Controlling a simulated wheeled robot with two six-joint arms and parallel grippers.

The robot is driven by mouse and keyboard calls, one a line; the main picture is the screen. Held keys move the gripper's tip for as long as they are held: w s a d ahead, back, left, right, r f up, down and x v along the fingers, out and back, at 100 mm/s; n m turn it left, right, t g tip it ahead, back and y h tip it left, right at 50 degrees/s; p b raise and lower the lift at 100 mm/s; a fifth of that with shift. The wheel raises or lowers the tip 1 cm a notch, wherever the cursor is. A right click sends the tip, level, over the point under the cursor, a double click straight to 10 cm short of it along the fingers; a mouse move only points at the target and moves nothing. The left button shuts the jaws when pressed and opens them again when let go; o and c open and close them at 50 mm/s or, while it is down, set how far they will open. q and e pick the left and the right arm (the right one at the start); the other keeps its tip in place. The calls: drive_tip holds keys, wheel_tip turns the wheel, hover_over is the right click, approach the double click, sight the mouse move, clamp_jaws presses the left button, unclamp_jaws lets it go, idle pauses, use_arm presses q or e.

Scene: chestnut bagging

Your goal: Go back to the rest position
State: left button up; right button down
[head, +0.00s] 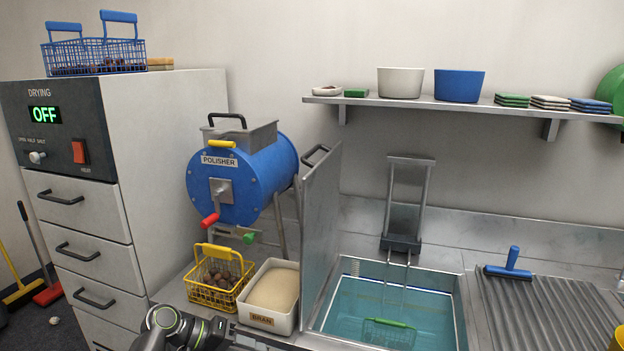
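Part of my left arm shows at the bottom edge of the head view, in front of the yellow basket and the bran box. It is a grey and black joint with a dark link running right along the edge. I see no fingertips of my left gripper; they are outside the picture. My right gripper is not in the picture either. Nothing held by either gripper can be seen.
A yellow basket (206,296) of chestnuts stands beside the bran box (268,319), below the blue polisher (235,185). An upright metal panel (322,235) borders the water basin (457,310). The drying cabinet (170,150) stands left. A blue-handled tool (512,258) lies on the ridged drainboard (545,310).

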use_arm(q)
drive_tip(key=s+a+f+t+y, duration=0.1)
drive_tip(key=s+a+f+y, duration=0.2)
drive_tip(key=s+f, duration=0.4)
drive_tip(key=s+a+f+y, duration=0.3)
drive_tip(key=s+f, duration=0.2)
drive_tip(key=s, duration=0.5)
drive_tip(key=s+a+r+y, duration=0.2)
drive_tip(key=s+a+y, duration=0.25)
drive_tip(key=s, duration=0.55)
drive_tip(key=s+a+r+y, duration=0.25)
drive_tip(key=s+a, duration=0.35)
drive_tip(key=s, duration=0.3)
wheel_tip(320, 180, down, 25)
drive_tip(key=a, duration=0.2)
drive_tip(key=s+d+f+g, duration=0.1)
drive_tip(key=s+f, duration=1.4)
drive_tip(key=f, duration=0.1)
drive_tip(key=shift+s+d+f+g+h, duration=0.15)
drive_tip(key=shift+s+d+g+h, duration=0.15)
drive_tip(key=shift+s+g, duration=0.1)
